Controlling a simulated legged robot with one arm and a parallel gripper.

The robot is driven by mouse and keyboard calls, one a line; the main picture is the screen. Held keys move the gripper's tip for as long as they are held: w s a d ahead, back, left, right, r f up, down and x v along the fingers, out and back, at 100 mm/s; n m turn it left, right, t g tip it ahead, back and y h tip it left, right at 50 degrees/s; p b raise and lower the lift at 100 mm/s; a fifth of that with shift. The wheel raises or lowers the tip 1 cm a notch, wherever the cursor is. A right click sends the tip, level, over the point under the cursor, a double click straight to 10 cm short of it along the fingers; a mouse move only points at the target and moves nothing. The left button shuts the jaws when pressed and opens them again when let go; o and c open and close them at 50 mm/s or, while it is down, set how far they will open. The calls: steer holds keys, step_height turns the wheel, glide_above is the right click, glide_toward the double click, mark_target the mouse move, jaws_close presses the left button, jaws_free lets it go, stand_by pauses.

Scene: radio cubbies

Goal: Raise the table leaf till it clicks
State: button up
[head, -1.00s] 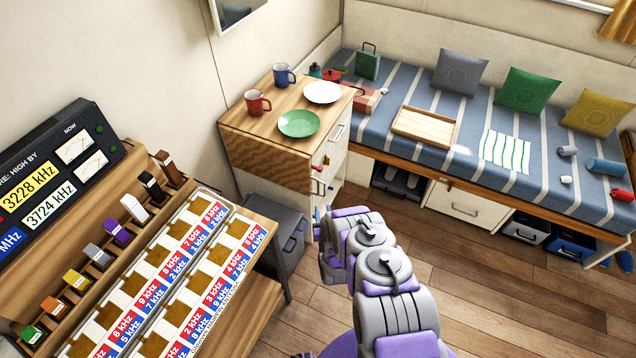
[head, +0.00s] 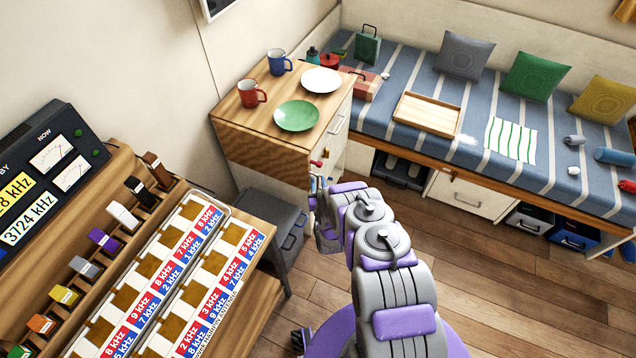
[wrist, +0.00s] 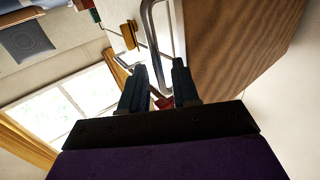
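The table leaf (head: 262,158) is a wavy-grained wooden panel hanging down from the wood-topped cabinet (head: 256,118); its lower part is partly out of sight. In the wrist view the leaf (wrist: 235,55) fills the upper right, in a picture that appears upside down. My gripper (head: 320,190) is low beside the cabinet's front corner, its fingers hard to make out in the head view. In the wrist view my gripper (wrist: 159,66) has its two dark fingers apart. A metal handle bar (wrist: 150,30) and a small red part (wrist: 163,102) show between or beyond them; contact is unclear.
A red mug (head: 252,94), a blue mug (head: 280,62), a green plate (head: 297,116) and a white plate (head: 321,80) stand on the cabinet. A grey box (head: 270,218) sits below the leaf. The radio desk (head: 245,290) is at left. Floor (head: 510,290) at right is clear.

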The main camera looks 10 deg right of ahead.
jaws_close()
stand_by(1.2)
